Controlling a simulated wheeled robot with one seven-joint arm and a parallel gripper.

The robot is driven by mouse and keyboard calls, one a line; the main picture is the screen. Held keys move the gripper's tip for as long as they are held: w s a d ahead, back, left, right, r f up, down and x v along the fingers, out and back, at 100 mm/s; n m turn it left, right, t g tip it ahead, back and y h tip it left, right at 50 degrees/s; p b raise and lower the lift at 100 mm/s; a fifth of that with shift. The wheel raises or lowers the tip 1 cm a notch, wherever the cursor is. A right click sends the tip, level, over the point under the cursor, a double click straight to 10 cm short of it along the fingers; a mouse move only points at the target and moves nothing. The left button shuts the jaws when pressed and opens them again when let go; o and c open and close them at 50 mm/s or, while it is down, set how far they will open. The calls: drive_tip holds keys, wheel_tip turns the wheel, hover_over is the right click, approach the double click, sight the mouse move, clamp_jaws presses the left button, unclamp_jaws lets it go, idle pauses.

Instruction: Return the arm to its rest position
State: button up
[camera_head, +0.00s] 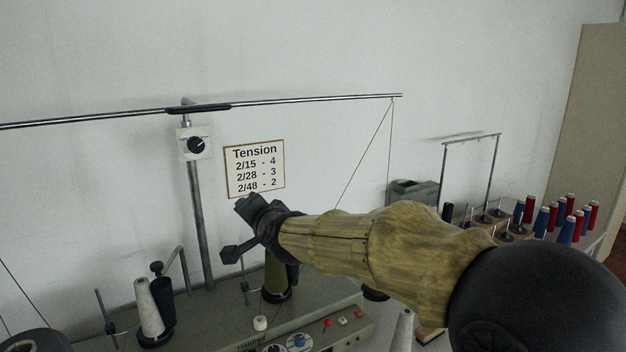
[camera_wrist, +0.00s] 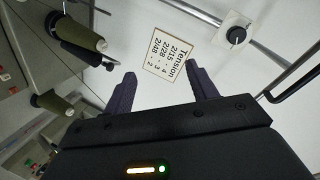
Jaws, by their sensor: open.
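My gripper (camera_head: 243,226) is held up at the end of my outstretched arm in the head view, in front of the wall and above the grey machine (camera_head: 325,318). In the wrist view my gripper (camera_wrist: 160,73) has its two dark fingers apart with nothing between them. Beyond them is the "Tension" card (camera_wrist: 165,50) on the wall, tilted in this view. In the head view the card (camera_head: 255,169) reads 2/15 - 4, 2/28 - 3, 2/48 - 2. My arm crosses the head view from the lower right and hides part of the machine and the bench behind it.
A post (camera_head: 199,225) carries a tension dial (camera_head: 196,145) and a long rail (camera_head: 300,100) with thread hanging down. An olive cone (camera_head: 275,274) stands just below my gripper, a white cone (camera_head: 150,308) to the left. Red and blue spools (camera_head: 567,226) stand at right. The upper wall is clear.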

drive_tip(key=s+d+f+n+g+h+p, duration=0.1)
drive_tip(key=s+d+f+n+g+h, duration=0.2)
drive_tip(key=s+d+f, duration=0.55)
drive_tip(key=s+d+f+n+g+h+p, duration=0.1)
drive_tip(key=s+d+f+g+h+p, duration=0.25)
drive_tip(key=d+f, duration=0.8)
drive_tip(key=s+d+f+n+g, duration=0.1)
drive_tip(key=s+d+f+g, duration=0.2)
drive_tip(key=s+d, duration=0.5)
drive_tip(key=s+g, duration=0.1)
drive_tip(key=s, duration=0.2)
drive_tip(key=shift+s+d+f+h+b, duration=0.2)
drive_tip(key=shift+s+d+h+b, duration=0.1)
drive_tip(key=shift+s+h+b, duration=0.1)
